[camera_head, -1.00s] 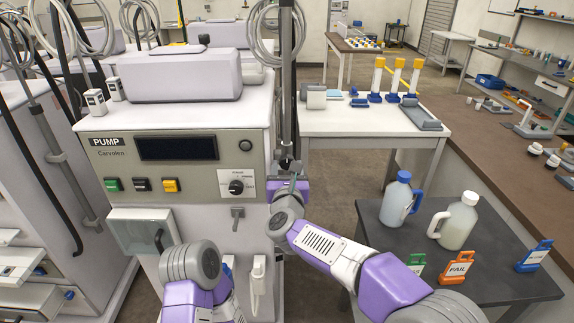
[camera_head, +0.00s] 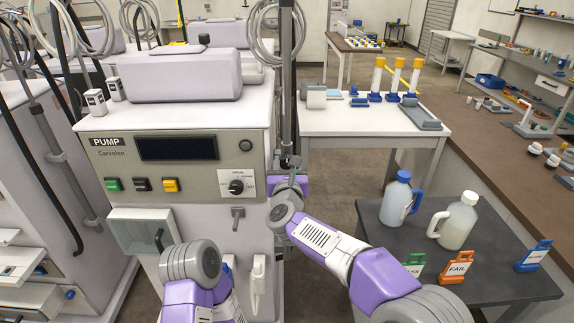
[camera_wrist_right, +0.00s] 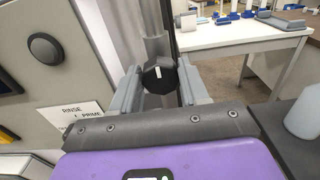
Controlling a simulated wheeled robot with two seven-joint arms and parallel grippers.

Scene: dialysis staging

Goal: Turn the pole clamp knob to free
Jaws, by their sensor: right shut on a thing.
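The pole clamp knob (camera_wrist_right: 159,76) is black with a white mark and sits on the clamp on the grey pole (camera_head: 286,85) beside the pump machine. In the right wrist view, the white mark points up, slightly tilted. My right gripper (camera_wrist_right: 157,88) is shut on the knob, with one grey finger on each side. In the head view the right gripper (camera_head: 290,180) is at the pole, just right of the machine's front, and the knob is hidden there. My left arm shows low in front of the machine; its fingers are not visible.
The pump machine (camera_head: 180,203) carries a black selector dial (camera_head: 236,187) and several coloured buttons left of the pole. A white table (camera_head: 340,122) stands behind at right. A dark table (camera_head: 400,255) holds two jugs and several status tags at lower right.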

